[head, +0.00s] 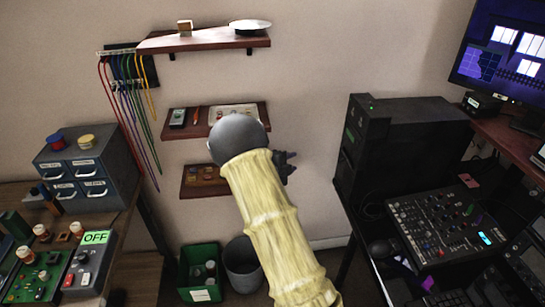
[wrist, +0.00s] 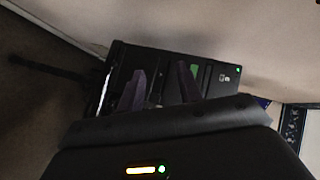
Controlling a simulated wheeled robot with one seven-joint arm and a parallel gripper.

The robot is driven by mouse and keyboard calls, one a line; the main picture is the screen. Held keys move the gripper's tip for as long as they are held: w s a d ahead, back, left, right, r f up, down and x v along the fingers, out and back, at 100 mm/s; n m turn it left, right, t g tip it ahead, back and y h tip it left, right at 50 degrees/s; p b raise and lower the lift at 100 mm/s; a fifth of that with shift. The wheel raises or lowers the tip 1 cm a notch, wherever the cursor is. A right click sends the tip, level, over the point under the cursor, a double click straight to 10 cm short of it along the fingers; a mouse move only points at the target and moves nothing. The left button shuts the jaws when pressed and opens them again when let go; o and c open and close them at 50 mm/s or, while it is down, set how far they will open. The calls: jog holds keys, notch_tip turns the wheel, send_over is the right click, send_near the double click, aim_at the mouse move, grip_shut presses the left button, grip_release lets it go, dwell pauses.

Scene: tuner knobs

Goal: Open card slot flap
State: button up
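A black tower case (head: 410,130) stands on the right-hand desk, its narrow front facing left. In the wrist view its front (wrist: 120,65) shows a green patch (wrist: 195,71), a small white mark and a green light. I cannot clearly make out the card slot flap or whether it is open. My gripper (head: 291,162) is left of the case front, apparently with a gap between. In the wrist view the two dark fingers of my gripper (wrist: 160,72) are spread apart with nothing visible between them, in front of the case.
A mixer panel (head: 437,222) lies on the desk below the case, and a monitor (head: 505,50) stands behind at right. Wall shelves (head: 205,42) and hanging cables (head: 128,105) are at left. A green bin (head: 200,285) and a grey bin (head: 242,270) stand below.

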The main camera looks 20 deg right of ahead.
jog(key=s+a+r+n+t+y+p, duration=0.1)
jog(key=a+r+n+y+p, duration=0.1)
jog(key=a+r+n+y, duration=0.2)
jog(key=shift+s+a+r+n+t+y, duration=0.35)
jog(key=shift+a+n+y, duration=0.55)
jog(key=shift+a+n, duration=0.9)
jog(key=shift+o, duration=0.2)
jog(key=shift+d, duration=0.15)
jog(key=s+a+r+n+g+y, duration=0.25)
jog(key=s+a+n+y, duration=0.35)
jog(key=s+a+n, duration=0.6)
jog(key=s+n+g, duration=0.3)
jog(key=s+n, duration=0.4)
jog(key=s, duration=0.9)
jog(key=shift+d+r+g+y, duration=0.15)
jog(key=shift+r+g+y, duration=0.15)
jog(key=shift+g, duration=0.1)
